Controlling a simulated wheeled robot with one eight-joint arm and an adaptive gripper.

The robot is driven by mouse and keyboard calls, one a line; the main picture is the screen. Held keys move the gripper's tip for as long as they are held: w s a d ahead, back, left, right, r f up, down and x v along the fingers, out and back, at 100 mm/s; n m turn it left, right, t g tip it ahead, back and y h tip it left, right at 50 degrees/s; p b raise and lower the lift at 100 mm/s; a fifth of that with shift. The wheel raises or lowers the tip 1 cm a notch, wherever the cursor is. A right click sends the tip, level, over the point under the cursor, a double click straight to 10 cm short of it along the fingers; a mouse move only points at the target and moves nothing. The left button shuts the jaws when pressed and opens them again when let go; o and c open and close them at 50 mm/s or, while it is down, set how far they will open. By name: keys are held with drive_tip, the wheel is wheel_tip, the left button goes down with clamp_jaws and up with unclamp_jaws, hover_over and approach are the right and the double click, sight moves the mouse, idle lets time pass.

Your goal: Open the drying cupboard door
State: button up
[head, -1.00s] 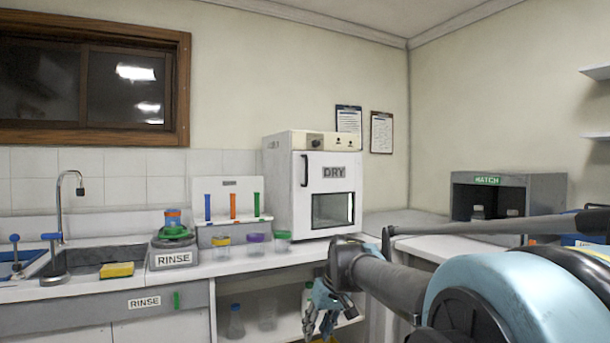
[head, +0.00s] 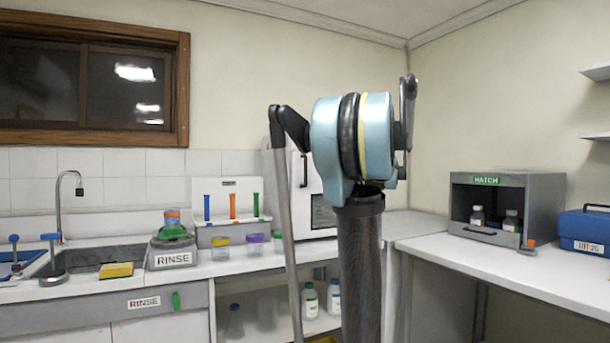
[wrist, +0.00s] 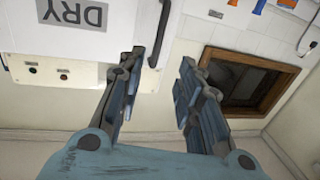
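The white drying cupboard (head: 304,205) stands on the back counter in the head view. My arm hides much of its front, and the visible part of its door looks closed. Its dark vertical handle (head: 304,170) shows at the door's left side. In the wrist view, the cupboard front (wrist: 85,55) appears upside down with its DRY label. There, the handle (wrist: 161,30) lies just beyond my gripper (wrist: 160,66), in line with the gap between the fingers. The fingers are spread open and hold nothing. The handle's lower end in the picture is close to the left finger. My gripper is hidden in the head view.
A rack of coloured tubes (head: 230,233) and several lidded jars (head: 256,246) stand left of the cupboard. The RINSE unit (head: 172,253) and sink (head: 97,257) are further left. The grey hatch box (head: 548,202) and blue case (head: 585,232) are on the right counter.

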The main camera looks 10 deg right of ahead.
hover_over(306, 182)
drive_tip(key=w, duration=0.1)
drive_tip(key=shift+r, duration=0.1)
idle(0.5)
drive_tip(key=shift+c, duration=0.6)
clamp_jaws()
